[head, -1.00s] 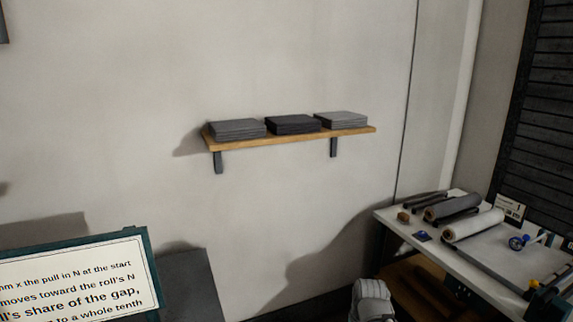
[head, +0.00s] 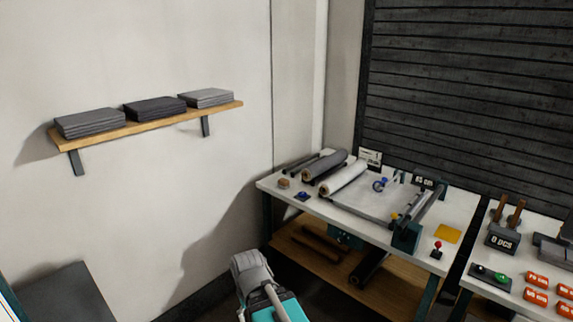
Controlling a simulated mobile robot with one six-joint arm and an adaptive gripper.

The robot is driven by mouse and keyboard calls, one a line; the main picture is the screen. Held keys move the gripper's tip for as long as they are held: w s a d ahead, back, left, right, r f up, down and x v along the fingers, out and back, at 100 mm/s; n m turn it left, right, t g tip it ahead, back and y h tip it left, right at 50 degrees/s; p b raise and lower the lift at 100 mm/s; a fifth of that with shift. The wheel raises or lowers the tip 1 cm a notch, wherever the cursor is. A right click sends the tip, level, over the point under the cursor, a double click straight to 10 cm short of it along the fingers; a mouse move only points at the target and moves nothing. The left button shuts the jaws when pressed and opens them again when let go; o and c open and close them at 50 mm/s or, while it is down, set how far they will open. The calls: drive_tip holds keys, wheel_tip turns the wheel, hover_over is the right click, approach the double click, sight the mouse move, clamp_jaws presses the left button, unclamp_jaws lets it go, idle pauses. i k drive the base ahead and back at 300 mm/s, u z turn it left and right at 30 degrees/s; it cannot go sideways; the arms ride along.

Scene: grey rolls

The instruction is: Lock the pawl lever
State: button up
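No part is marked as the pawl lever, and I cannot tell for sure which one it is. On the white bench (head: 285,187) there is a small upright lever with a red knob (head: 437,246) near the front right edge. A blue round-handled part (head: 380,184) sits by the pale sheet. A dark teal block with yellow bits (head: 407,236) stands at the front of a rail on the bench. A grey roll (head: 325,164) and a white roll (head: 344,177) lie at the left. A grey and teal part of my arm shows at the bottom; my gripper cannot be made out.
A second white bench at the right holds orange-red labelled blocks (head: 537,280), a dark panel with a green button (head: 490,276) and a block with wooden handles (head: 503,238). A wall shelf (head: 140,131) carries grey stacks. A dark grey box (head: 65,295) is at lower left.

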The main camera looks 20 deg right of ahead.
sight(438, 245)
drive_tip(key=z, duration=1.8)
